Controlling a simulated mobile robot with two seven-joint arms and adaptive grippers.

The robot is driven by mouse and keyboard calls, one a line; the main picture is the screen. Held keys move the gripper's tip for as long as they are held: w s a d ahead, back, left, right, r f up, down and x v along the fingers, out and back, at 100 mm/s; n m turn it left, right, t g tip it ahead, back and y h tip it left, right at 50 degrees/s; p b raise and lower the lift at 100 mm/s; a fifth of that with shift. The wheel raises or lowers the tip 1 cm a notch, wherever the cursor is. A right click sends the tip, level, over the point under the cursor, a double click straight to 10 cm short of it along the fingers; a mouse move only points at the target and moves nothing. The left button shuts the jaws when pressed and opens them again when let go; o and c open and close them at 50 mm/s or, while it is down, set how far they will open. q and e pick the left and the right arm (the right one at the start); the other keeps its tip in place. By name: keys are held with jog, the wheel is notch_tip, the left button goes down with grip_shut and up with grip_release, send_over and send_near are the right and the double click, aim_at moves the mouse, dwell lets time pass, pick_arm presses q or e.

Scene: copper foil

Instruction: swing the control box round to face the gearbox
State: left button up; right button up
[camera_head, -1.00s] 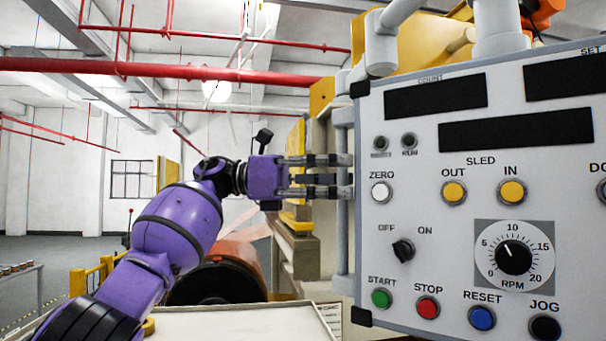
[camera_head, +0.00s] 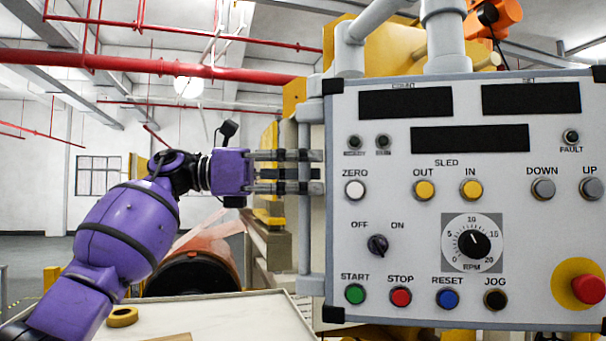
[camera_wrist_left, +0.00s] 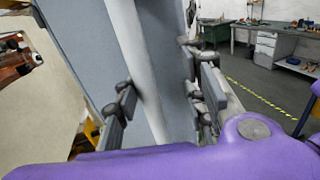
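The control box (camera_head: 405,215) is a light grey panel with dark displays, knobs and coloured buttons, its face nearly square to the head view. A pale vertical bar handle (camera_head: 304,235) runs along its left edge. My left gripper (camera_head: 318,172) reaches this handle from the left, fingers level. In the left wrist view the handle (camera_wrist_left: 135,60) passes between the dark fingers (camera_wrist_left: 163,95), with a gap on the right side; they look open around it. I cannot tell whether the left finger touches it. I cannot tell which machine is the gearbox. My right gripper is not in view.
Grey pipes (camera_head: 445,35) rise from the box top. Yellow machinery (camera_head: 395,45) stands behind it. An orange rounded machine part (camera_head: 195,270) and a pale tabletop (camera_head: 215,315) with a yellow ring (camera_head: 122,317) lie at lower left. The wrist view shows a workbench (camera_wrist_left: 280,40) and open floor.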

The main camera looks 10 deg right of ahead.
pick_arm(q)
jog(key=shift+s+a+r, duration=0.1)
jog(key=w+a, duration=0.1)
jog(key=a, duration=0.7)
jog(key=shift+w+a, duration=0.3)
jog(key=shift+a, duration=0.05)
dwell(0.7)
